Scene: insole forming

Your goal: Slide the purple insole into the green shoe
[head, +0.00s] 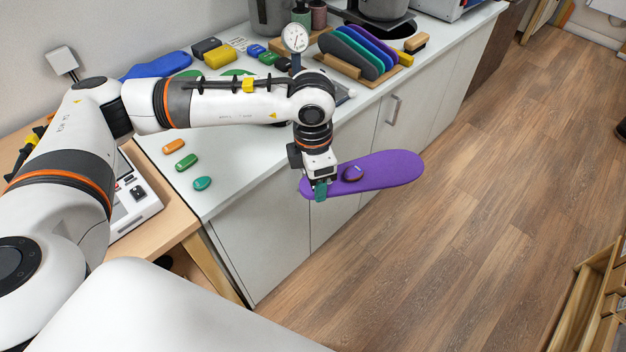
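A long flat purple insole (390,170) is out past the counter's front edge, above the floor. A small dark purple oval piece (353,174) shows on its top near the gripper. My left gripper (320,190), with a teal fingertip, is at the insole's left end and appears closed on it. The contact is partly hidden by the gripper. No green shoe can be made out; only flat green shapes (187,73) show on the counter, partly behind my arm. My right gripper is not in view.
A rack (345,67) on the white counter (228,160) holds several upright coloured insoles. A dial gauge (295,38) stands behind my arm. Small coloured pieces lie at the counter's left. A wooden frame (585,300) is at the lower right. The wood floor (460,230) between is clear.

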